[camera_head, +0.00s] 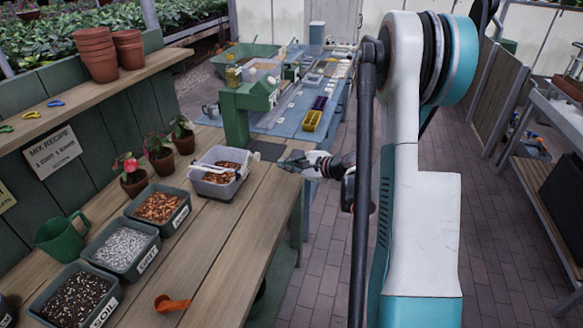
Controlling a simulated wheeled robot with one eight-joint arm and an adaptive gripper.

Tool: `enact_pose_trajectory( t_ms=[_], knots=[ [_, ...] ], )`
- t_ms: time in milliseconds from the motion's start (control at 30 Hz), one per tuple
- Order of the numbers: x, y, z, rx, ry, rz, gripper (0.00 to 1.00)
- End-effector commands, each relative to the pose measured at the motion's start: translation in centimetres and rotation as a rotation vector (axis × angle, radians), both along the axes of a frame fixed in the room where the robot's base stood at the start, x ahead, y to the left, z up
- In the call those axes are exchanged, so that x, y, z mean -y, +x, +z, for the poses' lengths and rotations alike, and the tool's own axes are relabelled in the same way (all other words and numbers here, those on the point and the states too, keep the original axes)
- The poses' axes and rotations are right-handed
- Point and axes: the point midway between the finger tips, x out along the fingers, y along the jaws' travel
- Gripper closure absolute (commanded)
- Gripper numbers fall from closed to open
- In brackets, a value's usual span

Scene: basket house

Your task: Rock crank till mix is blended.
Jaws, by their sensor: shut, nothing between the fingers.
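A grey see-through tub (208,188) with brown chunky mix in it stands on the wooden bench. A pale bar (213,167) lies across its top; I cannot tell whether this is the crank. A green stand-like device (237,112) rises behind the tub, and no crank handle shows clearly on it. My gripper (283,164) is shut and empty. It is to the right of the tub, near the bench's right edge, apart from the tub and pointing left.
Bins of soil (75,300), grit (122,248) and bark (160,208) line the bench, with a green jug (62,236) and an orange scoop (172,303). The bench front (235,235) is mostly clear.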

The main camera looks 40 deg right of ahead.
Motion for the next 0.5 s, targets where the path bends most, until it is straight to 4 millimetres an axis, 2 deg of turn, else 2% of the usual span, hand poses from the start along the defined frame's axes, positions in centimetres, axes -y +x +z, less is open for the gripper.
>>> enact_pose_trajectory(
  t_ms=[33,267,500],
  knots=[
    [-0.5,1.0,-0.7,0.0,-0.002,0.004,1.0],
    [-1.9,5.1,-2.4,0.001,-0.002,0.004,1.0],
    [-3.4,4.3,-0.1,0.0,-0.001,0.001,1.0]
  ],
)
